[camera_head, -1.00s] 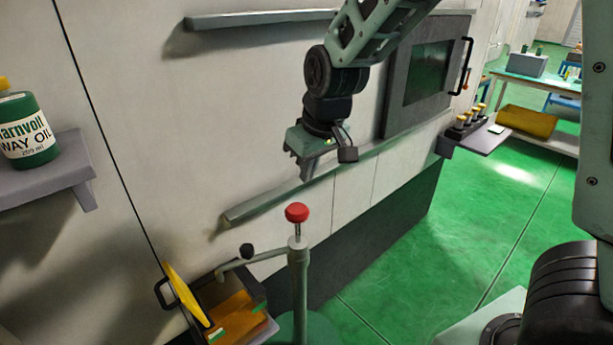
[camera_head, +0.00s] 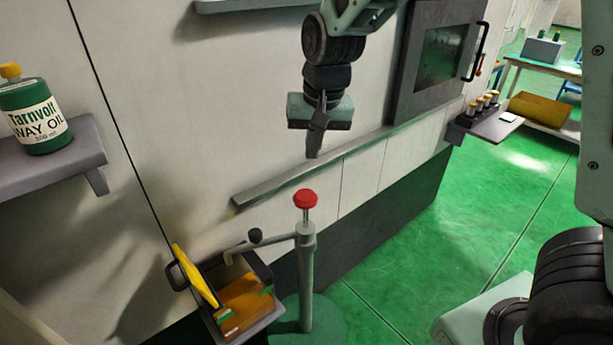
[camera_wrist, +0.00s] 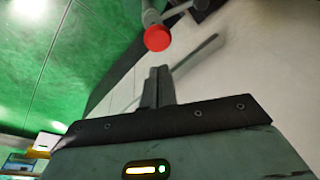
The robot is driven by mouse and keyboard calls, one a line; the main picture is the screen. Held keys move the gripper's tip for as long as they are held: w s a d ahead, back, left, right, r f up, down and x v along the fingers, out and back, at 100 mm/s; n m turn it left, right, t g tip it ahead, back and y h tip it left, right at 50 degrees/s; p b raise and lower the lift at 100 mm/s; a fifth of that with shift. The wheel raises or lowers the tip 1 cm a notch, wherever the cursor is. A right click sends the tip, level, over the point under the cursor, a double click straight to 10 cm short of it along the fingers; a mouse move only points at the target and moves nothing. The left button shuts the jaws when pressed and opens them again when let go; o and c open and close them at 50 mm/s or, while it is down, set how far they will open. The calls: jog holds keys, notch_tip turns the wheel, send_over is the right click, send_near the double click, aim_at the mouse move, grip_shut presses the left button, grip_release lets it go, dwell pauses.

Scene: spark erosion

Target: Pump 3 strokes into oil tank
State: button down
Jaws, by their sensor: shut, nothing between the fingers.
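The pump is a grey-green post (camera_head: 306,275) on a round green base, topped by a red knob (camera_head: 305,198) on a short metal rod. Its spout arm reaches left over the open oil tank (camera_head: 262,325), a box with amber oil inside and a raised yellow lid (camera_head: 196,275). My gripper (camera_head: 313,155) points down above the red knob, apart from it, shut and empty. In the wrist view the closed fingers (camera_wrist: 159,72) show just below the red knob (camera_wrist: 157,38), with a gap between them.
A green oil bottle (camera_head: 35,115) stands on a shelf (camera_head: 90,150) at the left. A rail (camera_head: 270,185) runs along the machine wall behind the pump. Green floor (camera_head: 420,260) is open to the right.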

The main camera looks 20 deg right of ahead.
aim_at(307, 195)
jog(key=r+m, duration=0.1)
jog(key=m, duration=0.3)
jog(key=w+r+m+g+p, duration=0.1)
jog(key=m, duration=0.2)
jog(key=w+r+m+g, duration=0.1)
jog(key=m, duration=0.3)
jog(key=shift+a+r+m+h+p, duration=0.25)
jog(key=shift+a+m+h+p, duration=0.05)
jog(key=shift+a+h, duration=0.1)
notch_tip(307, 195, down, 14)
jog(key=p, duration=0.4)
notch_tip(307, 195, down, 5)
jog(key=b, duration=0.3)
jog(key=shift+f, duration=0.2)
jog(key=shift+s, duration=0.15)
